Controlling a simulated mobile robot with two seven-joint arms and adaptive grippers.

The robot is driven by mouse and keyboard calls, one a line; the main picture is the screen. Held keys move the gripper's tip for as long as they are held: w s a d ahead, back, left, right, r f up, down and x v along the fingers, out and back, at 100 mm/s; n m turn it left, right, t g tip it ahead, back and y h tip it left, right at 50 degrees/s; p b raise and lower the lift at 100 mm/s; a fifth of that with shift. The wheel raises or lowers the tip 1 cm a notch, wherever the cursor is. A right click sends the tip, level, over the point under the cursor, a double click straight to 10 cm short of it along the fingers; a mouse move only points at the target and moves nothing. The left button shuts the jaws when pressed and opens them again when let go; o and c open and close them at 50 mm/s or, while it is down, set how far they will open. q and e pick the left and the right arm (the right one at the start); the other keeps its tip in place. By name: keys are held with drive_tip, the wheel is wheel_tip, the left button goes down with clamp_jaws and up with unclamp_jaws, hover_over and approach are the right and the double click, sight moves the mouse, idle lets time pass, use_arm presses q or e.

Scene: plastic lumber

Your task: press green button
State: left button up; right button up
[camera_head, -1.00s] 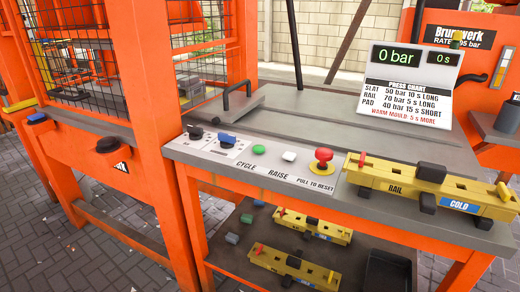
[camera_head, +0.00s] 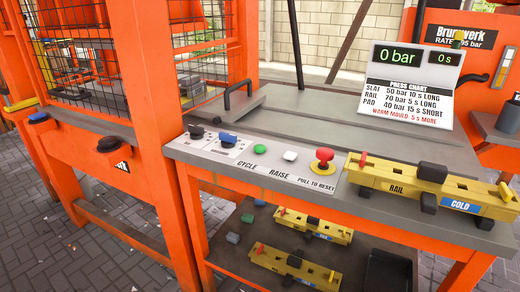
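The green button (camera_head: 260,149) sits on the light control panel (camera_head: 222,158) on the bench, above the printed word CYCLE. A white button (camera_head: 290,156) above the word RAISE is to its right. A red mushroom knob (camera_head: 323,158) on a yellow base, labelled PULL TO RESET, is further right. A black knob (camera_head: 196,132) and a blue switch (camera_head: 227,140) are to the left of the green button. Nothing touches the green button. Neither of my grippers is in view.
More yellow moulds (camera_head: 313,226) lie on the shelf below. The display (camera_head: 408,78) reads 0 bar and 0 s above a press chart. An orange press frame with mesh (camera_head: 205,45) stands left.

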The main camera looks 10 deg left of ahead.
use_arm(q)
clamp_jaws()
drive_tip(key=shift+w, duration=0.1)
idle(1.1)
